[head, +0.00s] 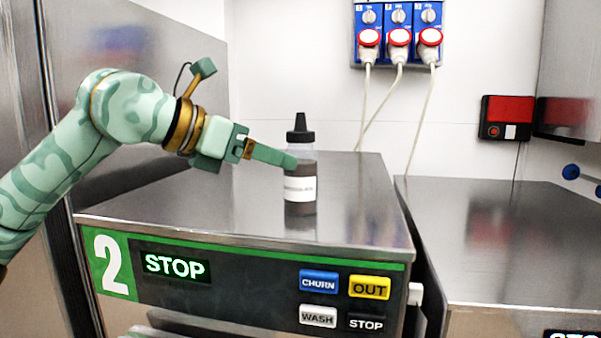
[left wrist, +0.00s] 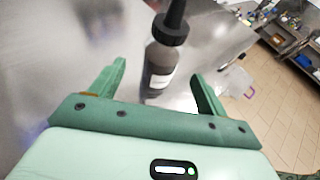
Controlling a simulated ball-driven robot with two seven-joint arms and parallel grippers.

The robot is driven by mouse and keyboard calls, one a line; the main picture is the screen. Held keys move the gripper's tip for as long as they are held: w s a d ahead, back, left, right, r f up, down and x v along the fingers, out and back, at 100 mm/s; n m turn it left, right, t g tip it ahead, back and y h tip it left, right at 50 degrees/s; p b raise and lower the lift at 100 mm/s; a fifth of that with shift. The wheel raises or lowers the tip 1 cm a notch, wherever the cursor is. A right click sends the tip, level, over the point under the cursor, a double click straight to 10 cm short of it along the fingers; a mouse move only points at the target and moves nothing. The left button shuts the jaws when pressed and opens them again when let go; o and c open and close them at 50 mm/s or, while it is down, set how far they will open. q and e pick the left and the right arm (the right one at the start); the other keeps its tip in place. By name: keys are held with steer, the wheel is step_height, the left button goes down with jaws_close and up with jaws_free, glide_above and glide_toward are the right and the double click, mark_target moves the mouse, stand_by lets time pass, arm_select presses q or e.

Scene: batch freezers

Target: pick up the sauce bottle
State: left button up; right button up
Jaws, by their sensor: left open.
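The sauce bottle (head: 300,190) stands upright on the steel top of machine 2, with a black nozzle cap, dark contents and a white label. My left gripper (head: 289,160) reaches in from the left at the bottle's upper body. One finger overlaps the bottle's left edge in the head view; the other finger is hidden there. In the left wrist view the bottle (left wrist: 158,68) shows between the two spread fingers, with a gap on each side. The left gripper is open and holds nothing. My right gripper is in neither view.
The steel top (head: 230,205) around the bottle is clear. Its front panel (head: 240,285) carries a STOP display and several buttons. A lower steel top (head: 500,240) stands to the right across a narrow gap. Blue sockets (head: 398,35) with hanging cables are on the back wall.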

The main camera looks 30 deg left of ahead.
mark_target(300, 167)
arm_select(q)
steer(key=shift+x, duration=1)
steer(key=p+x, duration=0.2)
steer(key=x, duration=0.3)
steer(key=shift+w+d+f, duration=0.1)
steer(key=shift+d, duration=0.1)
steer(key=shift+a, duration=0.1)
steer(key=shift+c, duration=0.6)
steer(key=c, duration=0.9)
